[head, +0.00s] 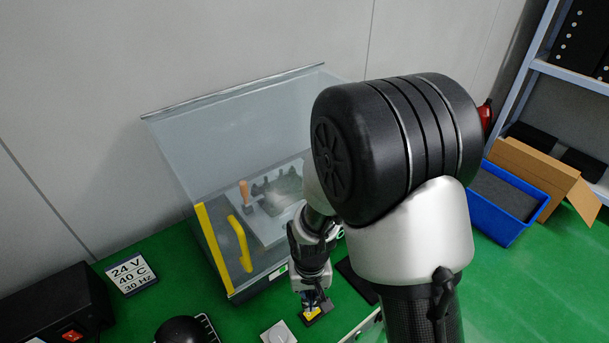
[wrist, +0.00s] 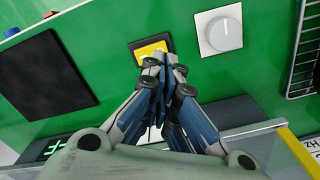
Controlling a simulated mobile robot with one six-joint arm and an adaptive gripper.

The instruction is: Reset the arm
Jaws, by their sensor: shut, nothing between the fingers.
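My gripper (head: 311,300) hangs low over the front of the green table in the head view, just in front of the glass case. In the wrist view my gripper (wrist: 165,62) has its fingers closed together with nothing between them. The fingertips overlap the near edge of a small yellow-and-black item (wrist: 151,46); I cannot tell whether they touch it. My large black and silver arm links cover the middle of the head view and hide part of the table.
A glass case (head: 170,150) with a yellow handle (head: 240,243) stands behind my gripper. A white knob (wrist: 221,32) and a black pad (wrist: 42,75) flank the yellow-and-black item. A sign (head: 132,272) lies left. A blue bin (head: 505,228) and cardboard box (head: 540,172) stand right.

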